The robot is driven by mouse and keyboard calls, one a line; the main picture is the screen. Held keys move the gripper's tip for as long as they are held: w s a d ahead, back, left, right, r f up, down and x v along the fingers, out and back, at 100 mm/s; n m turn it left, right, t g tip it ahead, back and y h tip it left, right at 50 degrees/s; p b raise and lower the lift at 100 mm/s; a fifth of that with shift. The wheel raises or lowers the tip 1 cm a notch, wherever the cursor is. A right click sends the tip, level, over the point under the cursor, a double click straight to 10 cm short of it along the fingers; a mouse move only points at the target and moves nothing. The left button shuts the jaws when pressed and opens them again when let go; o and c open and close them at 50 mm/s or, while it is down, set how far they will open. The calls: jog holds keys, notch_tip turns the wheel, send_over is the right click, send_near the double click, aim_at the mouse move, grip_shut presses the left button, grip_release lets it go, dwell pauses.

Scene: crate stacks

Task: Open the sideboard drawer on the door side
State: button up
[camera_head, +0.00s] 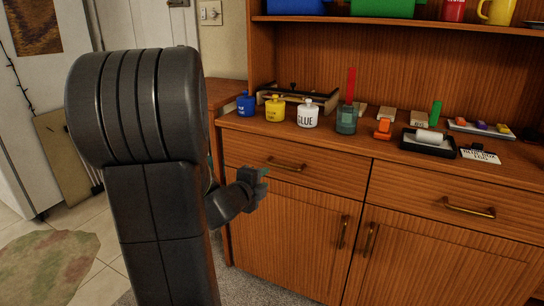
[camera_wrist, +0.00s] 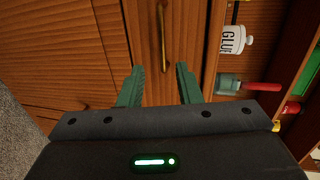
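The wooden sideboard has two drawers side by side, both shut flush. The left drawer (camera_head: 250,158), nearer the white door, has a brass bar handle (camera_head: 284,164). My gripper (camera_head: 262,174) is in front of this drawer, below and left of the handle in the head view. In the wrist view my gripper (camera_wrist: 160,70) has its two green fingers spread wide with nothing between them. The brass handle (camera_wrist: 163,38) lies beyond the fingertips, lined up with the gap and apart from both. The right drawer (camera_head: 440,195) has its own handle (camera_head: 469,208).
The sideboard top holds a glue bottle (camera_head: 307,113), a blue bottle (camera_head: 245,104), a yellow bottle (camera_head: 274,108), a teal jar (camera_head: 346,119) and a black tray (camera_head: 428,147). Cupboard doors (camera_head: 290,230) are below the drawers. A white door (camera_head: 160,25) stands at the back left.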

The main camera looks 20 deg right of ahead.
aim_at(282, 167)
jog(key=b+x, duration=0.2)
jog(key=x, duration=1.2)
jog(key=shift+s+d+r, duration=0.1)
jog(key=shift+s+r, duration=0.05)
jog(key=shift+c, duration=0.4)
grip_shut()
